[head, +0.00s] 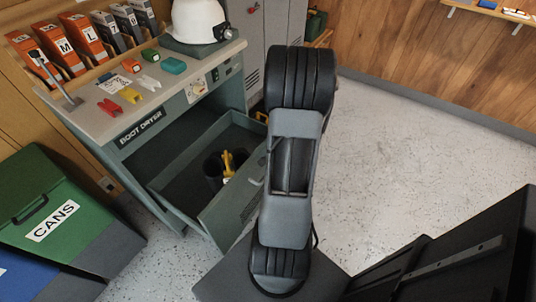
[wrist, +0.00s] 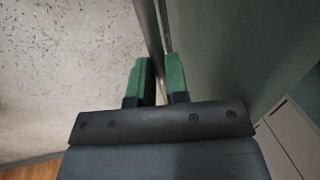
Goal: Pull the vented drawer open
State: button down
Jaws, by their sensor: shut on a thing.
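The vented drawer (head: 232,203) is a grey-green drawer under the boot dryer counter. It stands well out from the cabinet, and its inside shows, with black boots (head: 213,170) and a yellow thing (head: 229,163) in it. My gripper (wrist: 158,80) has green fingers and is shut on the drawer's handle, a thin metal bar (wrist: 163,22) running between them in the wrist view. The drawer front (wrist: 225,55) fills the right of that view. In the head view my arm hides the gripper and part of the drawer front.
The boot dryer counter (head: 95,118) bears a white helmet (head: 197,20) and small coloured items. A green cans bin (head: 50,215) stands at the left, near the drawer. Grey lockers (head: 282,20) stand behind. The speckled floor (head: 400,130) at the right is clear.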

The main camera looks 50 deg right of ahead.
jog(key=shift+s+d, duration=0.15)
jog(key=shift+s, duration=0.6)
jog(key=shift+s+d, duration=0.15)
jog(key=shift+s, duration=0.55)
jog(key=c, duration=1.1)
grip_release()
jog(key=s+r+p, duration=0.1)
jog(key=r, duration=0.3)
jog(key=r+p, duration=0.1)
jog(key=r, duration=0.4)
jog(key=s+r+p, duration=0.1)
jog(key=r, duration=0.3)
jog(key=shift+s+d+r, duration=0.25)
jog(key=shift+s+r, duration=0.05)
jog(key=shift+s, duration=0.05)
jog(key=w+a+r+n+p, duration=0.2)
jog(key=a+r+n+p, duration=0.2)
jog(key=a+r, duration=0.3)
jog(key=w+a+r+n+t+p, duration=0.1)
jog(key=a+r+n+p, duration=0.3)
jog(key=a, duration=0.8)
jog(key=w+a+r+n+p, duration=0.3)
jog(key=a+r+n, duration=0.5)
jog(key=a+r, duration=0.1)
jog(key=shift+w+a+r+p, duration=0.1)
jog(key=shift+r+p, duration=0.1)
jog(key=shift+r, duration=0.15)
jog(key=shift+w+a+r+p, duration=0.1)
jog(key=shift+r+p, duration=0.1)
jog(key=shift+r, duration=0.15)
